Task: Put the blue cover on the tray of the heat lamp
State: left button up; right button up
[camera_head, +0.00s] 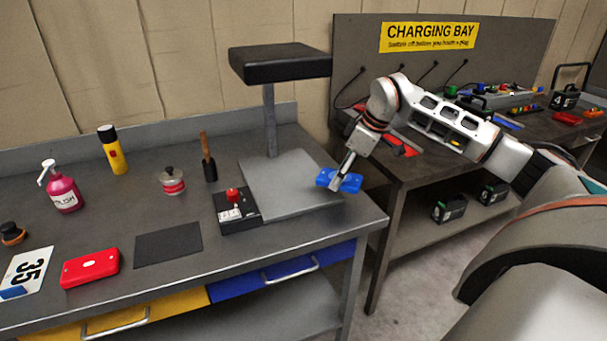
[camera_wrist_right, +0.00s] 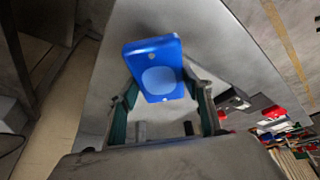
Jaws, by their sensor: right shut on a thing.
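The blue cover (camera_head: 340,181) is held by my right gripper (camera_head: 345,172) over the right part of the heat lamp's tray (camera_head: 268,178). In the right wrist view the blue cover (camera_wrist_right: 155,68) sits between the two fingers of the right gripper (camera_wrist_right: 162,92), a paler patch on its face. The heat lamp has a black head (camera_head: 280,64) on a grey post above the tray, and a control box with a red knob (camera_head: 234,205) at the tray's front left. I cannot tell whether the cover touches the tray. My left gripper is not in view.
A red cover (camera_head: 90,268), a dark mat (camera_head: 168,245) and a number card (camera_head: 25,272) lie on the bench's left. A pink bottle (camera_head: 62,188), a yellow can (camera_head: 112,150), a tin (camera_head: 172,181) and a brush (camera_head: 208,158) stand behind. A charging table (camera_head: 430,165) stands right, across a gap.

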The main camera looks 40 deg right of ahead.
jog(key=p, duration=0.1)
send_over(299, 185)
jog(key=s, duration=0.2)
jog(key=shift+w+d, duration=0.25)
jog(key=shift+d, duration=0.2)
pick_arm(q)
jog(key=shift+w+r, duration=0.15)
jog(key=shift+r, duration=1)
pick_arm(e)
jog(key=shift+w+a+f, duration=0.1)
jog(key=shift+w+f, duration=0.05)
jog(key=shift+f, duration=1.6)
jog(key=shift+f, duration=0.15)
jog(key=o, duration=1.2)
pick_arm(q)
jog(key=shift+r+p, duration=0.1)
jog(key=shift+p, duration=0.25)
pick_arm(e)
jog(key=v, duration=1.2)
